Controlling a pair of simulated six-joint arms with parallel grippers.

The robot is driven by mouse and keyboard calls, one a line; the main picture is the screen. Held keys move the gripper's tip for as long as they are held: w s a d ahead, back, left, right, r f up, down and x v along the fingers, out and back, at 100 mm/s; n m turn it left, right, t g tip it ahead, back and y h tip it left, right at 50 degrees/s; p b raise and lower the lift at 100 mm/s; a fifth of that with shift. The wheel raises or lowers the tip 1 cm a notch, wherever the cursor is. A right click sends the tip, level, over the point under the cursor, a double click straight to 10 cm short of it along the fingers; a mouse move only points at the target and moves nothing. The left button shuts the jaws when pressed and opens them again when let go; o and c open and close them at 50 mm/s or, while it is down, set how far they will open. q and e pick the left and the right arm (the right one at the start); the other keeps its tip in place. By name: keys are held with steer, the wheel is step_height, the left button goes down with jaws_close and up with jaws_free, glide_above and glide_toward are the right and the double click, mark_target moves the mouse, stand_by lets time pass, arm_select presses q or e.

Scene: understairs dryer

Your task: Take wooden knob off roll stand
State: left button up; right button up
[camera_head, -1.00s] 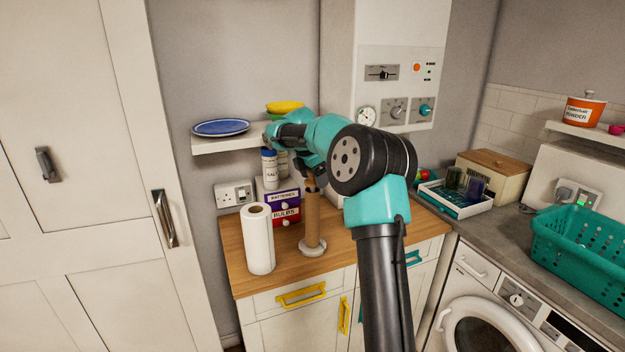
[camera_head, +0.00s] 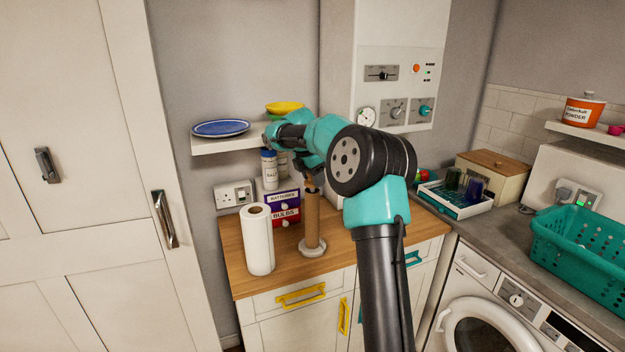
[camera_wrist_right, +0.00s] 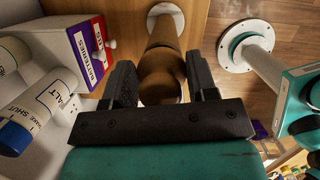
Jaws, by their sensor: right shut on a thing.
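The roll stand, with a round pale base (camera_head: 312,248), stands upright on the wooden worktop and carries a brown tube (camera_head: 312,225). My right gripper (camera_head: 312,187) points down at the top of the stand. In the right wrist view the round wooden knob (camera_wrist_right: 160,84) sits between the two dark fingers of the right gripper (camera_wrist_right: 160,72), which is shut on it. The knob is in line with the brown tube (camera_wrist_right: 166,36) below; I cannot tell whether they touch. My left gripper is not in view.
A white paper roll (camera_head: 258,240) stands left of the stand. Behind are labelled boxes (camera_head: 283,207), a salt container (camera_head: 269,170) and a shelf (camera_head: 200,146) with a blue plate (camera_head: 221,128). A tray (camera_head: 452,199) lies to the right. The worktop's front strip (camera_head: 275,283) is clear.

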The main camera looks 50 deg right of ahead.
steer(key=shift+r, duration=0.15)
steer(key=shift+r, duration=1.7)
steer(key=s+a+r, duration=0.1)
steer(key=s+a, duration=0.9)
steer(key=a, duration=0.2)
steer(key=shift+s+r, duration=0.15)
steer(key=shift+s, duration=0.1)
steer(key=shift+a, duration=0.1)
